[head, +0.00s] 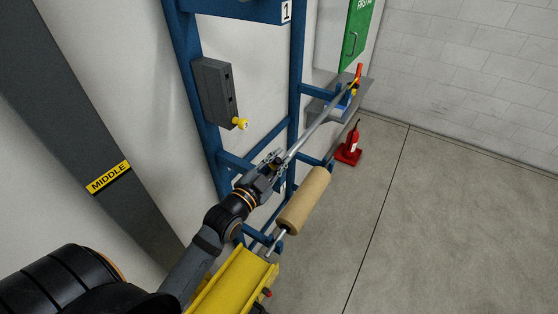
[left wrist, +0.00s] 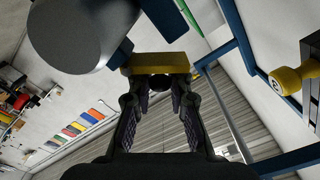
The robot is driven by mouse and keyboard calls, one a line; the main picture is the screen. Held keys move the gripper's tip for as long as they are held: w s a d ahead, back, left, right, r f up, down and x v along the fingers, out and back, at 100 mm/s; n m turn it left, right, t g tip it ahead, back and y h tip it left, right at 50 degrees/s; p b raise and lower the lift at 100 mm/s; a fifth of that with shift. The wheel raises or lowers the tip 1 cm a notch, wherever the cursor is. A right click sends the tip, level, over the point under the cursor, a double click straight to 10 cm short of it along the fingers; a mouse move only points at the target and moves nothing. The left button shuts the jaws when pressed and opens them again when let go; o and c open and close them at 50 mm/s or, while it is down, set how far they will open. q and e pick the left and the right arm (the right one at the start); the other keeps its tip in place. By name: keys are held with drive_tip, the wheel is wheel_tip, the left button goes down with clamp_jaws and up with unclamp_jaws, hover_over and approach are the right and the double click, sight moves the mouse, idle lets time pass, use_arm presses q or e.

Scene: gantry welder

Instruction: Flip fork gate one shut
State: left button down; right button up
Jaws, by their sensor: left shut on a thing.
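My left gripper (head: 274,159) is at the near end of a long grey bar (head: 318,127), in front of the blue rack. In the left wrist view its fingers (left wrist: 160,84) are closed in on a yellow block (left wrist: 154,63), and a large grey cylinder (left wrist: 84,30) lies just beyond, at the upper left. The yellow block may be part of the fork gate; I cannot tell its exact position, since my gripper hides that spot in the head view. The blue rack (head: 296,65) carries a "1" plate (head: 286,11). My right gripper is not in view.
A grey box (head: 213,88) with a yellow knob (head: 239,123) hangs on the rack. A tan roll (head: 303,200) and a yellow channel (head: 235,282) are near my arm. A red object (head: 348,148) stands by the wall. The floor at right is clear.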

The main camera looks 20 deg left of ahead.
use_arm(q)
drive_tip(key=n, duration=0.2)
drive_tip(key=a+n, duration=0.1)
drive_tip(key=shift+f+n, duration=0.35)
drive_tip(key=shift+n, duration=0.05)
drive_tip(key=shift+w+a+f+n, duration=0.1)
drive_tip(key=shift+a+f+n, duration=0.15)
drive_tip(key=shift+n, duration=0.65)
drive_tip(key=shift+a+f+n, duration=0.15)
drive_tip(key=shift+a+n, duration=0.1)
drive_tip(key=shift+n, duration=0.65)
drive_tip(key=c, duration=1.3)
unclamp_jaws()
drive_tip(key=shift+r, duration=0.1)
wheel_tip(320, 180, up, 10)
